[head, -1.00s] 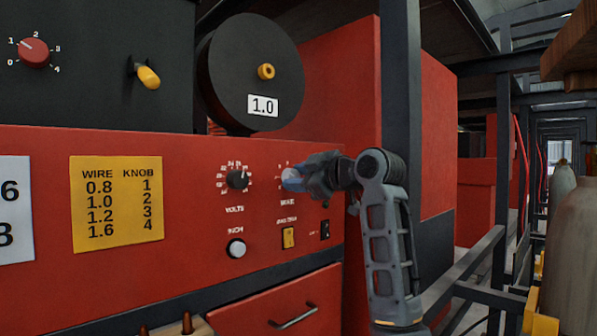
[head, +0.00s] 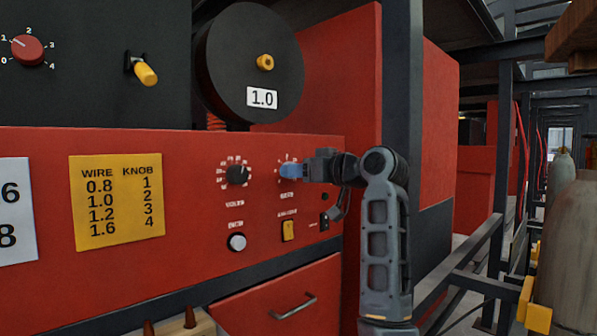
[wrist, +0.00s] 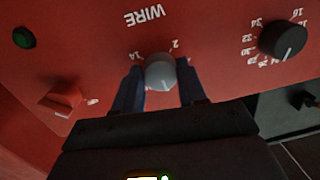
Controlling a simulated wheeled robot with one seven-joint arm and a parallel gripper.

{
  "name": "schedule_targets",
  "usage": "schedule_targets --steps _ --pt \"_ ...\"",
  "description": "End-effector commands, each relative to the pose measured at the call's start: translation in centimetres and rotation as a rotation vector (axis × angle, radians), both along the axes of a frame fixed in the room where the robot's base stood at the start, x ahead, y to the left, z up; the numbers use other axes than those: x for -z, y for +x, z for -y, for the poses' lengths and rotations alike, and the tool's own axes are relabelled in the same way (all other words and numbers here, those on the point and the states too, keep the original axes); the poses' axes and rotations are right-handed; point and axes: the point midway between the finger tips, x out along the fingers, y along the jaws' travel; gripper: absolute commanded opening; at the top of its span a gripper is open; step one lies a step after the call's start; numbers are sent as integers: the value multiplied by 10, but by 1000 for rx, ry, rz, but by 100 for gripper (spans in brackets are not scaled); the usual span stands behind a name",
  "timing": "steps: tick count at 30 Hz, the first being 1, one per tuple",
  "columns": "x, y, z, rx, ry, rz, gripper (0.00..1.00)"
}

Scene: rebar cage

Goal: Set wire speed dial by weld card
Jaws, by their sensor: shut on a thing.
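The wire dial is a grey knob (wrist: 160,71) under the finger ends in the wrist view, with "WIRE", "14" and "2" printed around it. My gripper (head: 290,171) is shut on this dial, one blue finger on each side. In the head view the fingers hide most of the dial; I cannot read its pointer. The yellow weld card (head: 117,203) pairs wire 0.8, 1.0, 1.2 and 1.6 with knob 1, 2, 3 and 4. The black spool (head: 235,50) carries a white tag (head: 262,98) reading 1.0.
A black volts dial (head: 238,175) sits left of my gripper. Below are a white button (head: 237,242) and a yellow switch (head: 288,231). A red knob (head: 27,48), scaled 0 to 4, is at upper left. A dark post (head: 402,90) stands behind my arm.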

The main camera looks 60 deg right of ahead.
Motion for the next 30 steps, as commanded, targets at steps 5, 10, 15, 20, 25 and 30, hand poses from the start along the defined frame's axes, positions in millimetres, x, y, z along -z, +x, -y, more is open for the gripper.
schedule_targets --steps 5,10,15,20,25,30 --pt "4 0 0 -1 70 10 10" --pt "4 0 0 -1 102 17 10" --pt "4 0 0 -1 112 20 10" --pt "4 0 0 -1 112 19 10" --pt "4 0 0 -1 111 19 45" --pt "3 0 0 0 109 22 61"
